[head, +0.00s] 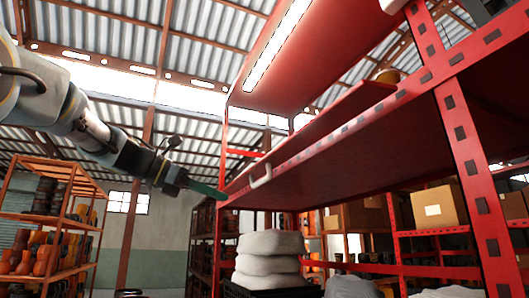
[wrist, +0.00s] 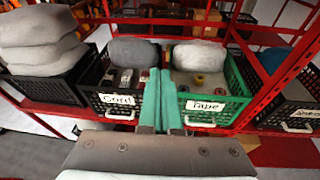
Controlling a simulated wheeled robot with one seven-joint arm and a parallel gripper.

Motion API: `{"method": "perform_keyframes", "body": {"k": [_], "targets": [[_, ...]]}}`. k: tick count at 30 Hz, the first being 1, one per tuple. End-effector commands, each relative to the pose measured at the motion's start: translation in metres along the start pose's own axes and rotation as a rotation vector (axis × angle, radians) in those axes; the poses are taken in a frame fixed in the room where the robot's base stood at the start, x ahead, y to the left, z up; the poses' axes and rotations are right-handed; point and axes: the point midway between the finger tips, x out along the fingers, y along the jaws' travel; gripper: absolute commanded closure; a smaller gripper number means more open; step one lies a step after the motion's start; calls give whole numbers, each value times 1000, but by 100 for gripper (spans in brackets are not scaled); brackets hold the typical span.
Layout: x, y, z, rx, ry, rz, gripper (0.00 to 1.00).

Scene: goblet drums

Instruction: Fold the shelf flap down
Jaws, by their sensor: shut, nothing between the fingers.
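A red shelf board (head: 350,165) spans the rack in the head view, seen from below, with a perforated front edge. A white handle (head: 262,178) hangs on that edge near its left end. A slanted red panel (head: 335,118) rises above the board; I cannot tell for sure which of these is the flap. My gripper (head: 222,195) has teal fingers and reaches in from the left, its tips close to the board's left front corner. I cannot tell whether they touch it. In the wrist view the fingers (wrist: 163,100) are together and empty, in front of the crates.
The wrist view shows a black crate labelled Cord (wrist: 120,98) and a green crate labelled Tape (wrist: 215,105) on a lower red shelf. White sacks (head: 270,260) are stacked below the board. A red rack post (head: 470,150) stands at right.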

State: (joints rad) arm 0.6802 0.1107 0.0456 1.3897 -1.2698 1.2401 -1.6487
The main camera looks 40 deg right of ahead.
Motion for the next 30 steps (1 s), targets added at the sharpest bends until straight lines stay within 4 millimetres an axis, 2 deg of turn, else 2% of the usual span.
{"method": "perform_keyframes", "body": {"k": [1, 3, 6, 10, 13, 25, 26, 27, 30], "targets": [[-2, -7, 37, -20, -36, -29, 100], [-2, -15, 62, -45, -73, -61, 100], [-2, -23, 81, -67, -101, -89, 100], [5, -26, 85, -75, -109, -99, 100], [18, -27, 86, -75, -108, -100, 100], [97, -34, 96, -73, -107, -98, 100], [99, -34, 99, -72, -107, -97, 100], [91, -32, 109, -69, -109, -93, 100], [86, -31, 120, -70, -108, -93, 100]]}}
